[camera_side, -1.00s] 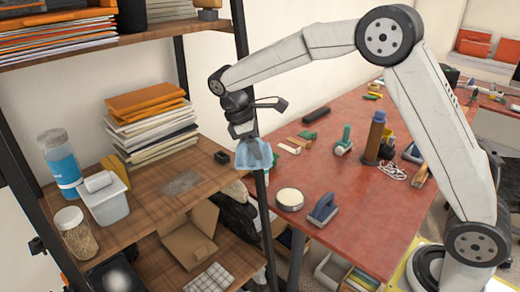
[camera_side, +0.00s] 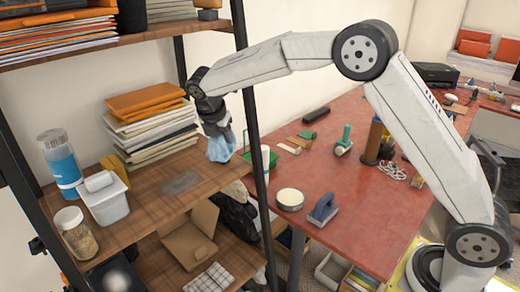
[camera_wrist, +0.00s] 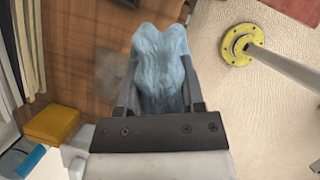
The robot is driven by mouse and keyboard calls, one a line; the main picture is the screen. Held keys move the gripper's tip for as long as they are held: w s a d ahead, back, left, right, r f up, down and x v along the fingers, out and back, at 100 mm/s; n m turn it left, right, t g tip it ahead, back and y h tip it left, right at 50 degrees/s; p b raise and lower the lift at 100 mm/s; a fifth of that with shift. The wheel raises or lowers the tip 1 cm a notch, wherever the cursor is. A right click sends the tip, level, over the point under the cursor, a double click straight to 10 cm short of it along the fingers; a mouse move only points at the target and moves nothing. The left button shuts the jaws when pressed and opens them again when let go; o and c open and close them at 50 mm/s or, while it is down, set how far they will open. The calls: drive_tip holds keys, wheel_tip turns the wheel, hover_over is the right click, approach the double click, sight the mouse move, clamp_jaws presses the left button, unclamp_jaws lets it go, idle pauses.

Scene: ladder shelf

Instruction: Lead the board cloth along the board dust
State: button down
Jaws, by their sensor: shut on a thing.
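The board cloth (camera_side: 221,147) is light blue and bunched. My gripper (camera_side: 216,132) is shut on it and holds it over the right part of the middle shelf board. In the wrist view the cloth (camera_wrist: 161,68) hangs between the two fingers of my gripper (camera_wrist: 160,98). The board dust (camera_side: 182,183) is a grey patch on the wooden shelf board (camera_side: 150,212), to the left of and below the cloth in the side view. In the wrist view the dust (camera_wrist: 112,72) shows beside the left finger, partly hidden. I cannot tell whether the cloth touches the board.
A stack of papers and orange folders (camera_side: 150,120) stands behind the dust. A white tub (camera_side: 106,202), a jar (camera_side: 75,233) and a blue-labelled bottle (camera_side: 61,163) stand at the left. A black shelf post (camera_side: 257,160) rises right of the cloth. The red table (camera_side: 350,215) lies beyond.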

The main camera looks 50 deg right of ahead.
drive_tip(key=w+a+n+t+y, duration=0.35)
drive_tip(key=w+n, duration=0.55)
drive_tip(key=n, duration=0.4)
drive_tip(key=shift+g+y, duration=0.25)
drive_tip(key=shift+g, duration=0.2)
drive_tip(key=shift+d+f, duration=0.2)
drive_tip(key=shift+f, duration=0.85)
drive_tip(key=shift+d+f, duration=0.2)
drive_tip(key=shift+f, duration=0.8)
drive_tip(key=shift+s+f, duration=0.1)
drive_tip(key=shift+f, duration=0.7)
wheel_tip(320, 180, down, 3)
drive_tip(key=shift+a+r, duration=0.15)
drive_tip(key=shift+r, duration=0.05)
drive_tip(key=a, duration=1.4)
drive_tip(key=shift+a+r, duration=0.1)
drive_tip(key=shift+f, duration=0.2)
